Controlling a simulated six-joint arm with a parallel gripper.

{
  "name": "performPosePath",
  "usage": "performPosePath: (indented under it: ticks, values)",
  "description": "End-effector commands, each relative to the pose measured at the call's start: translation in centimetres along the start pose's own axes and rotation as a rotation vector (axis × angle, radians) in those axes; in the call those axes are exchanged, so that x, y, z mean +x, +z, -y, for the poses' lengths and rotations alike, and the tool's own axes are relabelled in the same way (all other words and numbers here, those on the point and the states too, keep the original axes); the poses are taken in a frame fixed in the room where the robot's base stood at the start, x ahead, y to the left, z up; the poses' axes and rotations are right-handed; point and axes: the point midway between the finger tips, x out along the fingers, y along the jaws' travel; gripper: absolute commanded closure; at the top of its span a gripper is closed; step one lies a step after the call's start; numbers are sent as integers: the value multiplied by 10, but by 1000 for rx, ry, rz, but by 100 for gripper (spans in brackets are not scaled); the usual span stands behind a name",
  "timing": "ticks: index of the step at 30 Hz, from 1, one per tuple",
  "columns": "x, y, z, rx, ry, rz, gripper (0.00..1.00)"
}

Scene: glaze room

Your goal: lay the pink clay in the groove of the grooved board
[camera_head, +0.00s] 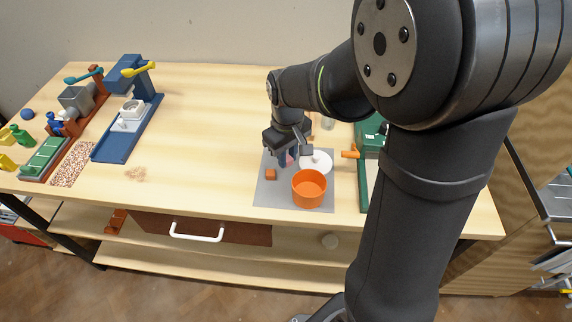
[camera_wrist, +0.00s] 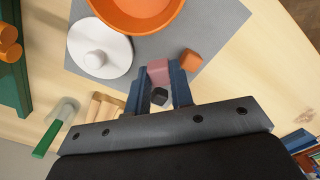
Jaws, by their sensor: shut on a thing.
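My gripper (camera_wrist: 170,78) is shut on the pink clay (camera_wrist: 158,70), which shows as a small pink block between the blue fingertips in the wrist view. In the head view my gripper (camera_head: 288,157) is over the grey mat, with only a bit of pink visible at the fingers. A small dark block (camera_wrist: 160,96) shows between the fingers, closer to the wrist; I cannot tell if it is touched. A light wooden piece with ridges (camera_wrist: 97,106), partly hidden by my gripper, may be the grooved board; I cannot tell for sure.
The grey mat (camera_head: 263,190) bears an orange bowl (camera_head: 309,190), a white knobbed lid (camera_head: 318,163) and an orange cube (camera_head: 271,174). A green-handled tool (camera_wrist: 46,138) lies near the ridged wood. A green device (camera_head: 371,137) stands at the right.

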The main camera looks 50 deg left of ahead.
Motion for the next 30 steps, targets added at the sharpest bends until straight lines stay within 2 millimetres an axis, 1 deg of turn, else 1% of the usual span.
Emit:
performPosePath:
  ticks: [4, 9, 12, 23, 24, 25, 26, 30]
  values:
    - [10, -4, 3, 0, 0, 1, 100]
    - [35, -4, 3, 0, -1, 3, 100]
    - [42, -4, 3, 0, 0, 1, 100]
    - [46, -4, 3, 0, 0, 0, 100]
    - [46, -4, 3, 0, 0, 0, 77]
    - [46, -4, 3, 0, 0, -1, 71]
    - [46, -4, 3, 0, 0, -1, 70]
    - [46, -4, 3, 0, 0, -1, 70]
